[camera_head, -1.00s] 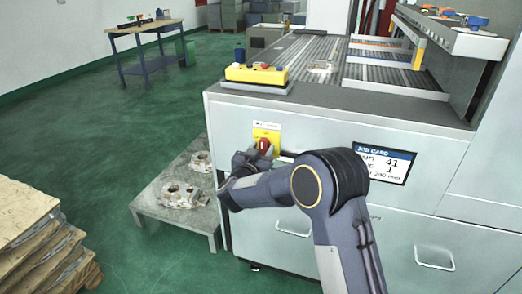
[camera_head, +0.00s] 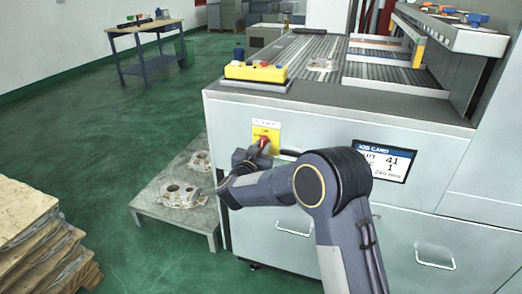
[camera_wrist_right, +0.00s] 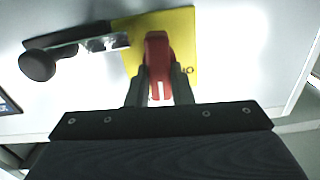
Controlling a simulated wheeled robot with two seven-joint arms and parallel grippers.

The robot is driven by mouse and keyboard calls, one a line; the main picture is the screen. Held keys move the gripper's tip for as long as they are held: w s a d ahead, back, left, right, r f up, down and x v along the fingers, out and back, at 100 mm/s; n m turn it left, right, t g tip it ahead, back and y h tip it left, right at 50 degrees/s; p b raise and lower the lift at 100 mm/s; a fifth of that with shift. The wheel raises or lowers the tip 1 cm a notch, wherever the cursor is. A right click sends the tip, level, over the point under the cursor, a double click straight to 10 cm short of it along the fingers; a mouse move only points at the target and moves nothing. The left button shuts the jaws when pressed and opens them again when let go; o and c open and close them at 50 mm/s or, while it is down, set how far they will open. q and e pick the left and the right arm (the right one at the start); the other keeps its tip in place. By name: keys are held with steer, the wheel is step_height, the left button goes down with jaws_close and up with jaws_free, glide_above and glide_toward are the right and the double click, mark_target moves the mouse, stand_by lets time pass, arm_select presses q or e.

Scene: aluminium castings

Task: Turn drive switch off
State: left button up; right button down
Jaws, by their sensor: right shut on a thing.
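The drive switch is a red handle (camera_head: 264,143) on a yellow plate (camera_head: 273,131) on the front of the grey machine cabinet. In the right wrist view the red handle (camera_wrist_right: 158,60) lies between the two dark fingers of my right gripper (camera_wrist_right: 160,85), which is shut on it. The yellow plate (camera_wrist_right: 184,30) shows behind it. In the head view my right gripper (camera_head: 258,152) is at the switch, and my arm covers part of the cabinet below it. My left gripper is not in view.
A black knob (camera_wrist_right: 37,65) on a bar sits beside the switch. A job card display (camera_head: 384,161) is to the right. A yellow control box (camera_head: 256,73) sits on the cabinet top. A low table (camera_head: 207,222) with castings stands to the left.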

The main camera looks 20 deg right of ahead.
steer(key=shift+s+d+f+m+b, duration=0.1)
steer(key=shift+f+m+b, duration=0.05)
steer(key=shift+m+b, duration=2.55)
steer(key=shift+s+d+f+m+b, duration=0.1)
steer(key=shift+f+m+b, duration=0.1)
steer(key=shift+m+b, duration=2.45)
steer(key=shift+d+f+m+b, duration=0.1)
steer(key=shift+f+m+b, duration=0.05)
steer(key=shift+m+b, duration=2.55)
steer(key=shift+m+p, duration=0.4)
steer(key=shift+m, duration=0.15)
steer(key=c, duration=1.3)
jaws_free()
steer(key=shift+r, duration=0.1)
steer(key=shift+p+v, duration=0.4)
steer(key=shift+v, duration=3.5)
